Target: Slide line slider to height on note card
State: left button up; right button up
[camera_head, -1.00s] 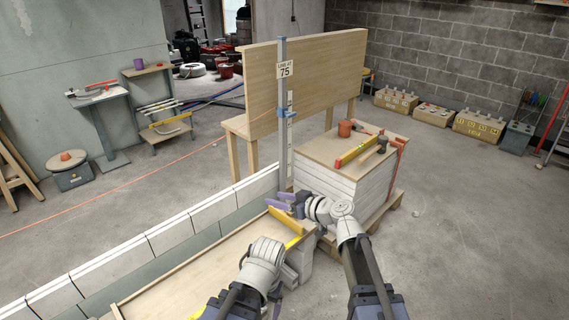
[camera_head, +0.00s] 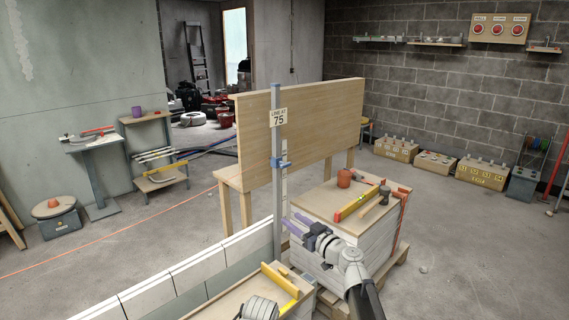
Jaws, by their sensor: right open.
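The line slider (camera_head: 282,162) is a blue clamp around the upright grey pole (camera_head: 277,206), below the note card. The note card (camera_head: 278,117) is pale, fixed near the pole's top, and reads "LINE AT 75". A light scale strip runs beside the pole; its marks are too small to read. My right gripper (camera_head: 300,222) has purple fingers and is open and empty. It appears just right of the pole, well below the slider and apart from it.
A pale block stack (camera_head: 348,230) stands right of the pole, with a yellow level (camera_head: 355,203), a hammer and a reddish cup on top. A wooden board (camera_head: 308,125) stands behind. A white block wall (camera_head: 200,262) runs left. An orange line crosses the floor.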

aim_at(277, 162)
jog(key=i+l+u, duration=0.1)
jog(key=i+l, duration=0.3)
jog(key=i, duration=0.2)
jog(key=i+l+u, duration=0.15)
jog(key=i+l, duration=0.25)
jog(key=i, duration=0.2)
